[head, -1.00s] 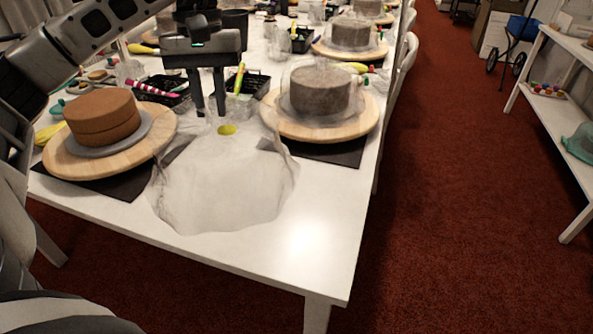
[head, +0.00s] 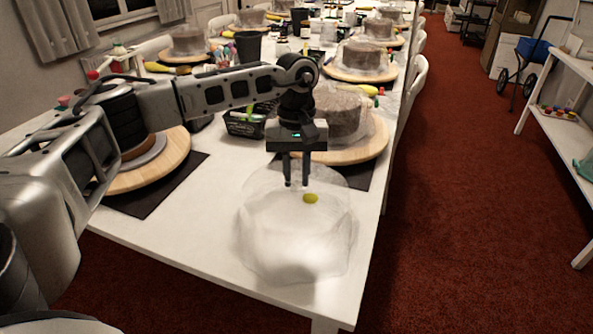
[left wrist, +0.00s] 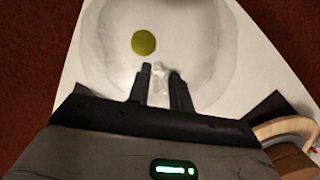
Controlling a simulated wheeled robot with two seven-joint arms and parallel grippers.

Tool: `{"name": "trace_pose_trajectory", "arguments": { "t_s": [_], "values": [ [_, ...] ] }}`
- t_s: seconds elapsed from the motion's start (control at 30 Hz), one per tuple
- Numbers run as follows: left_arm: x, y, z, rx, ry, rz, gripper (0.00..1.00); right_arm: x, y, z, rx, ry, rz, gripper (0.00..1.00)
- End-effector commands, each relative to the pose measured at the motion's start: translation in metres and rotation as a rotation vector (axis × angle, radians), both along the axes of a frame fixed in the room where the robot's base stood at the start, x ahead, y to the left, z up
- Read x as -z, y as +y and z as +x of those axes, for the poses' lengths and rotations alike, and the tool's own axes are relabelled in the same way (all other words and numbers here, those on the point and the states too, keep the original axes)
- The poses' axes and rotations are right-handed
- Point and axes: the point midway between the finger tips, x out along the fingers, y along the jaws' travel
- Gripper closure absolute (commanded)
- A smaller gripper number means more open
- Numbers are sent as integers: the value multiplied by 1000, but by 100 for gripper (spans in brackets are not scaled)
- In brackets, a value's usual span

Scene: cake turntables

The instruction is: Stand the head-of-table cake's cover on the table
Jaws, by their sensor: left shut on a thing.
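The clear cover (head: 297,245) is a see-through dome with a yellow-green round spot (head: 311,198) on it. My left gripper (head: 297,183) is shut on the small clear knob at its top. The left wrist view shows the knob (left wrist: 160,88) between the fingers and the spot (left wrist: 144,42) beside them. The cover looks upright over the near right part of the white table (head: 215,210); I cannot tell whether its rim touches. An uncovered brown cake (head: 136,151) on a wooden turntable (head: 175,160) stands at the left, mostly hidden by my arm. My right gripper is not in view.
A covered grey-brown cake (head: 338,112) on a wooden turntable (head: 368,150) stands just behind the cover.

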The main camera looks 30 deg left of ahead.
Motion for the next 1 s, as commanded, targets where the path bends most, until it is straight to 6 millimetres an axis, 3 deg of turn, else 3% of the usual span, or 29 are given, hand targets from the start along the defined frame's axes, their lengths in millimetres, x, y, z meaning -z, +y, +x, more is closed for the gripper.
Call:
{"name": "trace_pose_trajectory", "arguments": {
  "t_s": [0.23, 0.27, 0.33, 0.67, 0.83, 1.0],
  "values": [
    [4, 0, 0, 0, -1, 0, 100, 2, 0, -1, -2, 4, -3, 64],
    [4, 0, 0, 0, -1, 0, 73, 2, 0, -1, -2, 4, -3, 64],
    [4, 0, 0, 0, -1, 0, 57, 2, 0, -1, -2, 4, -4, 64],
    [1, 0, 1, 0, -3, 0, 57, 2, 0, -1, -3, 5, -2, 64],
    [-21, 2, 4, 0, -6, -1, 57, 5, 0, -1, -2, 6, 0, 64],
    [-58, 4, 9, 1, -6, -2, 57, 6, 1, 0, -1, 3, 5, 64]
  ]
}}
